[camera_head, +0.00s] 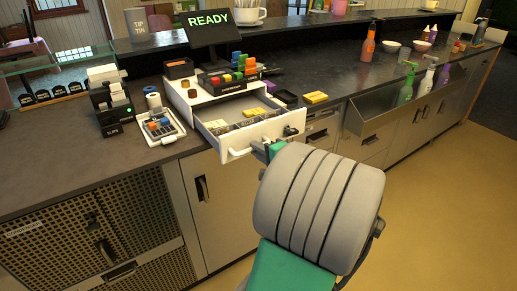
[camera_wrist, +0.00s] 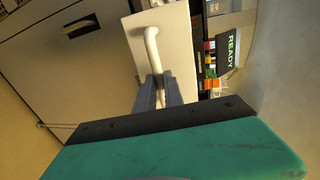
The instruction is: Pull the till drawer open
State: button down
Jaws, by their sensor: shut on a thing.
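The white till drawer (camera_head: 262,133) stands pulled out from the till body (camera_head: 215,98), with its inside compartments showing from above. Its white bar handle (camera_wrist: 152,45) runs across the drawer front (camera_wrist: 122,35). My gripper (camera_wrist: 159,82) is shut on the handle, with its two grey fingers on either side of the bar near one end. In the head view, my arm hides most of the gripper in front of the drawer.
The till screen reading READY (camera_head: 208,26) stands behind colored blocks on the till. A card reader (camera_head: 160,125) and a dark printer (camera_head: 112,105) sit left on the counter (camera_head: 60,145). Bottles (camera_head: 407,85) stand right in a trough. Floor at right is clear.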

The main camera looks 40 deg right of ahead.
jog(key=c, duration=1.5)
grip_release()
jog(key=shift+o, duration=0.2)
jog(key=v, duration=0.7)
jog(key=shift+s, duration=0.4)
